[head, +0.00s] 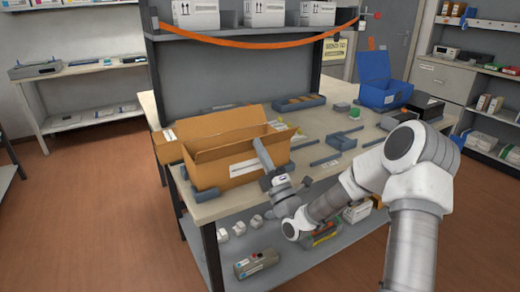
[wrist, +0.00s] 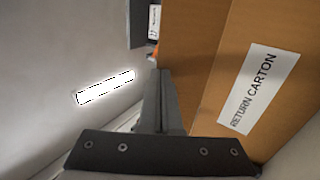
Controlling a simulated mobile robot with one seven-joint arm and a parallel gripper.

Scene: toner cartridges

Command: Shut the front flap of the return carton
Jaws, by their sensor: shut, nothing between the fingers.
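The return carton (head: 215,172) is a brown box on the near left of the workbench, open at the top. A white label is on its front face. An outward-turned flap (head: 166,150) shows at its left end. I cannot clearly tell the front flap from the front wall. My gripper (head: 261,145) is shut and empty at the right part of the carton's front, its fingers pointing up. In the wrist view, the closed fingers (wrist: 160,80) are close beside the brown carton face (wrist: 205,60) with its "RETURN CARTON" label (wrist: 262,85); contact is unclear.
A blue bin (head: 385,95) with a raised lid stands at the back right of the workbench (head: 228,205). Grey trays (head: 345,140) and small parts lie right of the carton.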

